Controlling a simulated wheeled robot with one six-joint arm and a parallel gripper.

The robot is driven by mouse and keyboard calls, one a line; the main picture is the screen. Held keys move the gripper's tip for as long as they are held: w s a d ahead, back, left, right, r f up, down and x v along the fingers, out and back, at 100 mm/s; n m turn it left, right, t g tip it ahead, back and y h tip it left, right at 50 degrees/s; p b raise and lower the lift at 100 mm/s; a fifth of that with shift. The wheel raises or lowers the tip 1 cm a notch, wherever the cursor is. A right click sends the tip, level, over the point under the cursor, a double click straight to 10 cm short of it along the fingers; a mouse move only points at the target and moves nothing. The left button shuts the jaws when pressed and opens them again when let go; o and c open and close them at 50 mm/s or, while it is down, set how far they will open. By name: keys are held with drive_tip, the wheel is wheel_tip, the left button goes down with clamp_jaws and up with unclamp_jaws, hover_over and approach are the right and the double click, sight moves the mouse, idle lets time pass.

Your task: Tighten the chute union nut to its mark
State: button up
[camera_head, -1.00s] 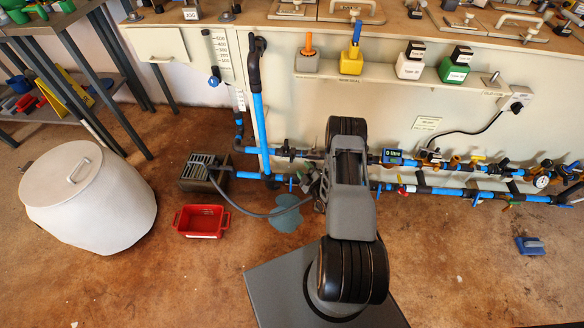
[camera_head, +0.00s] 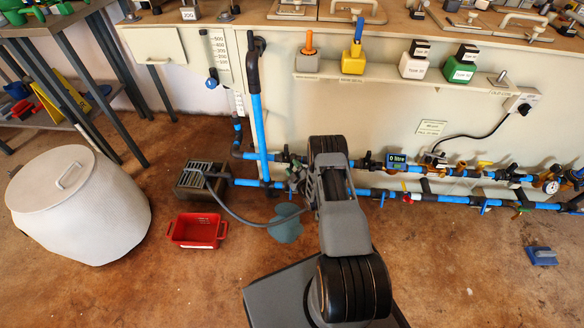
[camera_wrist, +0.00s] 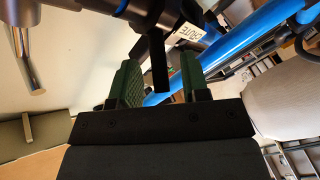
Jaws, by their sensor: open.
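In the wrist view my gripper (camera_wrist: 160,82) is open, with its two green fingers spread. A dark upright bar (camera_wrist: 158,62) stands between the fingers, with a gap on each side. It hangs from a black pipe fitting (camera_wrist: 148,14) beside a white label (camera_wrist: 190,38) that seems to read CHUTE. This fitting looks like the chute union nut, but its mark cannot be made out. In the head view my arm reaches to the low pipework, and my gripper (camera_head: 300,181) is small and partly hidden by the arm there.
Blue pipes (camera_head: 259,130) run up and along the bench front. A grey drain box (camera_head: 199,178) with a hose, a red bin (camera_head: 197,231) and a white lidded drum (camera_head: 80,207) stand on the floor to the left.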

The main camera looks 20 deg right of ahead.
drive_tip(key=shift+w, duration=0.9)
clamp_jaws()
